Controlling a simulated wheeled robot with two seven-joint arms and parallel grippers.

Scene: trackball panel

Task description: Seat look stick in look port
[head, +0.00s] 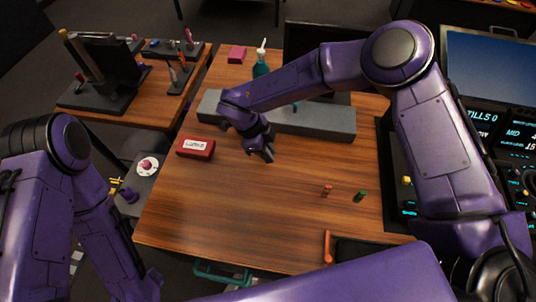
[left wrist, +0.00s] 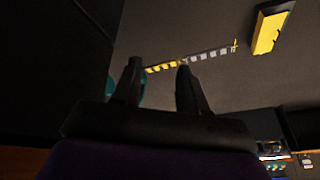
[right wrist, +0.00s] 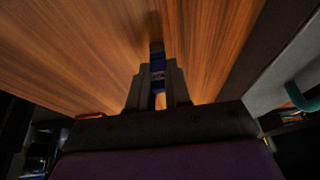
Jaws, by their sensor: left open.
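My right gripper (head: 265,152) is over the middle of the wooden table, in front of the long grey block. In the right wrist view its fingers (right wrist: 157,92) are closed around a small blue stick (right wrist: 157,70) with a dark end, which points away from the hand toward the table. I take this for the look stick, but cannot read its marking. I cannot make out which opening is the look port. My left gripper (left wrist: 159,75) is open and empty, low at the left, away from the table top.
The grey block (head: 330,121) lies across the table's back. A red box (head: 196,148) is at the left edge. Small red (head: 326,190) and green (head: 360,197) sticks stand front right. A teal bottle (head: 261,66) stands behind. A console with screens (head: 510,130) is at right.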

